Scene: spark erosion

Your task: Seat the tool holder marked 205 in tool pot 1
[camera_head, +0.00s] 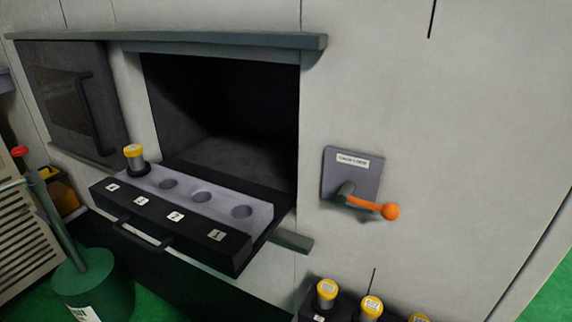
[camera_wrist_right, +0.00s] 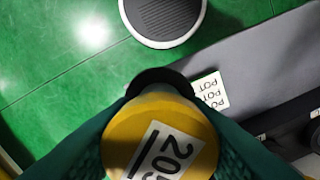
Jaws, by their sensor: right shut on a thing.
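In the right wrist view, the tool holder marked 205 (camera_wrist_right: 160,140) has a yellow round top with its label facing the camera. My right gripper (camera_wrist_right: 160,118) is shut on it, with green fingers on both sides. The holder's lower end is mostly hidden; a dark collar shows behind the yellow top. In the head view, tool pot 1 (camera_head: 241,211) is the rightmost round hole in the pulled-out drawer, behind the label 1, and it is empty. Neither gripper is in the head view.
The drawer (camera_head: 240,250) holds one yellow-topped holder (camera_head: 134,157) in pot 4; pots 2 and 3 are empty. An orange-knobbed lever (camera_head: 375,207) is on the wall at right. Several yellow-topped holders (camera_head: 327,290) stand at the bottom.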

